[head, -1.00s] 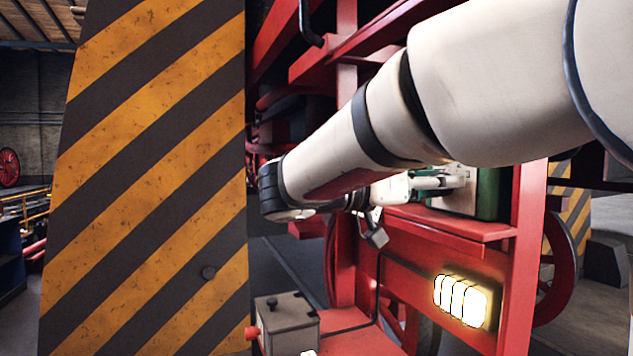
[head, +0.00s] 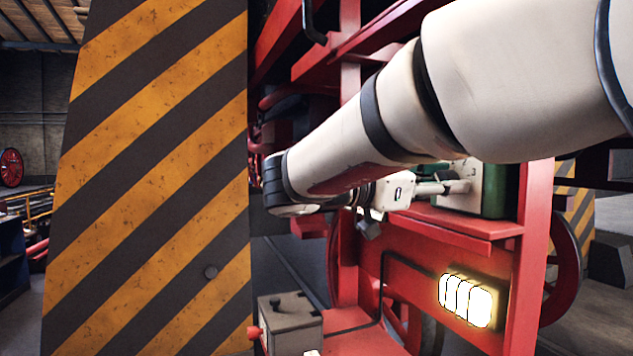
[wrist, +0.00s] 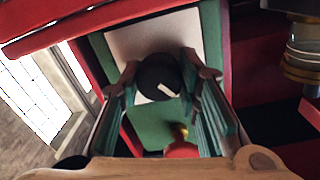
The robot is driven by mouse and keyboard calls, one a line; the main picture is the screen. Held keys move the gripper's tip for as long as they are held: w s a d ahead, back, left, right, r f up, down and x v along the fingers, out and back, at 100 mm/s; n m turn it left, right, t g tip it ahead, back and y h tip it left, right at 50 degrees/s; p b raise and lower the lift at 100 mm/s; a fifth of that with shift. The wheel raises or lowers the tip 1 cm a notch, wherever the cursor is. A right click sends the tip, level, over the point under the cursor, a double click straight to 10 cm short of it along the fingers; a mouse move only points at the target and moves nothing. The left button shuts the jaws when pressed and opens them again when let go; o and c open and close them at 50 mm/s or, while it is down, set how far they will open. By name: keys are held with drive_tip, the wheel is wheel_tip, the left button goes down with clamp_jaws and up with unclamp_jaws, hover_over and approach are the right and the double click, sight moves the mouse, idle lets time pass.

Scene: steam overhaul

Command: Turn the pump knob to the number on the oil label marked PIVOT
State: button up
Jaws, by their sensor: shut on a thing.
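The pump is a green box with a pale front plate; in the head view its green side (head: 497,190) shows on a red ledge. In the wrist view the pale plate (wrist: 150,38) is behind a round black knob (wrist: 158,72) with a white pointer mark, which slants down to the right in the picture. My gripper (wrist: 160,80) has its two fingers on either side of the knob and is shut on it. In the head view my gripper (head: 452,187) reaches the plate from the left.
A lit lamp (head: 466,300) is on the red frame below the ledge. A grey box (head: 290,322) with a red side button stands lower left. A striped yellow-black pillar (head: 150,180) fills the left. A glass-and-brass fitting (wrist: 305,50) is at upper right in the wrist view.

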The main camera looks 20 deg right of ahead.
drive_tip(key=shift+m+b, duration=0.3)
drive_tip(key=shift+m, duration=1.3)
drive_tip(key=o, duration=1.1)
drive_tip(key=shift+o, duration=0.2)
drive_tip(key=a, duration=0.7)
drive_tip(key=shift+a, duration=0.25)
drive_tip(key=shift+r, duration=0.1)
